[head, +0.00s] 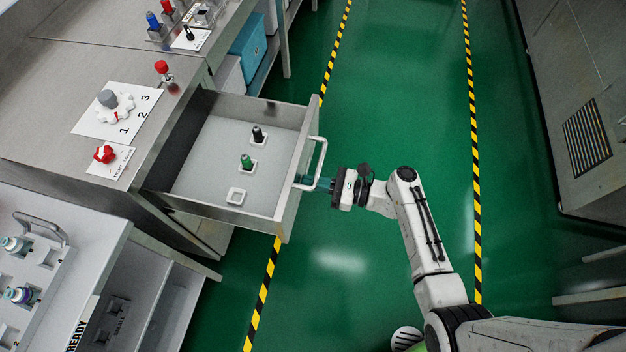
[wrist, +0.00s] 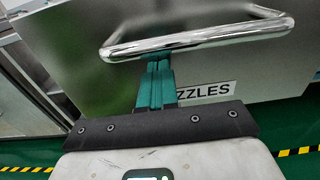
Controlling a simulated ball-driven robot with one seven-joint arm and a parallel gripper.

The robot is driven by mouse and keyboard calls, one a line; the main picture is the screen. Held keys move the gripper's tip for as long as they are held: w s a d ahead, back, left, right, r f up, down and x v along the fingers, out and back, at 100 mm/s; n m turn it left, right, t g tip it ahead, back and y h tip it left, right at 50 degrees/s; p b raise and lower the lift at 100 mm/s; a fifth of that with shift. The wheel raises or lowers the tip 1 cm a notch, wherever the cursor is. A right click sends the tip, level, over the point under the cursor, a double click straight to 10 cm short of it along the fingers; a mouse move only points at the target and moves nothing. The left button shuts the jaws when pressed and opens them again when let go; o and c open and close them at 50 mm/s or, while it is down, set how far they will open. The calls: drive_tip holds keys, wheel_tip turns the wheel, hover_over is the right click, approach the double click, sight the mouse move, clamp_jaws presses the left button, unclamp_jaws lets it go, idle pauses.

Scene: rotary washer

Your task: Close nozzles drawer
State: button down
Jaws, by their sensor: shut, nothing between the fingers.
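The nozzles drawer (head: 285,190) is pulled well out of the metal bench in the head view. It holds a black nozzle (head: 258,135), a green nozzle (head: 247,161) and an empty white square holder (head: 237,196). Its front (wrist: 90,60) fills much of the wrist view, with a label (wrist: 208,90) partly hidden by my fingers. The chrome handle (head: 322,160) also shows in the wrist view (wrist: 200,38). My gripper (head: 308,184) is shut and empty at the lower end of the handle. Its teal fingertips (wrist: 155,75) reach under the bar, at or very near the drawer front.
The bench top (head: 55,85) carries a numbered card (head: 95,122) with a grey-and-white part, and red knobs. A lower cabinet (head: 60,260) stands at the left. Green floor (head: 400,80) with striped lines is clear to the right.

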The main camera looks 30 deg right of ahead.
drive_tip(key=b, duration=1.1)
hover_over(200, 169)
drive_tip(key=shift+s+d+f, duration=0.15)
drive_tip(key=shift+s, duration=0.05)
drive_tip(key=shift+w, duration=0.15)
drive_tip(key=shift+w+a+r+b, duration=0.15)
drive_tip(key=shift+a+r+b, duration=0.05)
drive_tip(key=shift+r+b, duration=0.15)
drive_tip(key=shift+r, duration=0.1)
